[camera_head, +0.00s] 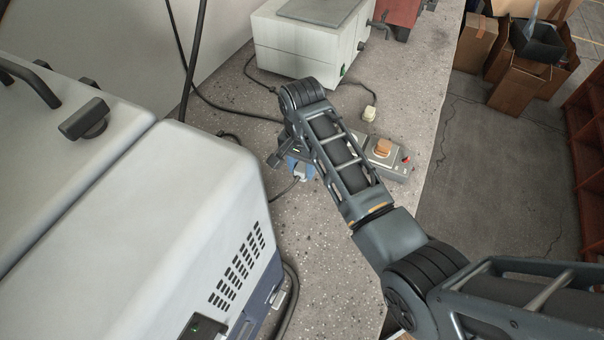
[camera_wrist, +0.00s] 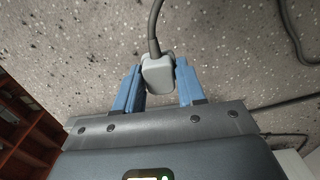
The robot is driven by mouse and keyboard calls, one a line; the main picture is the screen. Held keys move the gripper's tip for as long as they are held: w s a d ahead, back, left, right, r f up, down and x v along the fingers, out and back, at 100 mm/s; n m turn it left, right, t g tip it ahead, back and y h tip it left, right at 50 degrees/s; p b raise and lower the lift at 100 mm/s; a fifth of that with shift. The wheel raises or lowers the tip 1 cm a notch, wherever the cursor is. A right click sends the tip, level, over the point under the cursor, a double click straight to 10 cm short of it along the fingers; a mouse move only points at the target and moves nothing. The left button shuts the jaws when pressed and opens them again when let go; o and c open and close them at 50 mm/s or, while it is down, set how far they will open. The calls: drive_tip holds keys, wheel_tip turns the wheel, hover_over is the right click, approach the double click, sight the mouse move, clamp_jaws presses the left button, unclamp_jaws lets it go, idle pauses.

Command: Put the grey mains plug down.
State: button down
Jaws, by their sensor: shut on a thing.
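My gripper (camera_wrist: 158,72) has blue fingers shut on the grey mains plug (camera_wrist: 158,76), with the plug between them. Its grey cable (camera_wrist: 154,25) runs away toward the top of the wrist view. In the head view my gripper (camera_head: 297,164) is low over the speckled bench (camera_head: 325,240), left of my forearm. The plug (camera_head: 300,174) shows there as a small pale grey shape, and its cable trails down left. I cannot tell whether the plug touches the bench. My arm hides part of the area to the right.
A grey socket box (camera_head: 397,165) with an orange part and a red button lies right of my arm. A white machine (camera_head: 300,50) stands behind, a large white case (camera_head: 150,215) at left. The bench edge is at right.

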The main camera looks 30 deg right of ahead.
sight(302, 185)
drive_tip(key=shift+a+f, duration=0.1)
drive_tip(key=shift+f, duration=1.85)
drive_tip(key=shift+f, duration=0.1)
drive_tip(key=shift+f, duration=0.5)
drive_tip(key=c, duration=0.7)
unclamp_jaws()
drive_tip(key=shift+o, duration=0.2)
wheel_tip(302, 185, up, 13)
drive_tip(key=shift+r, duration=0.15)
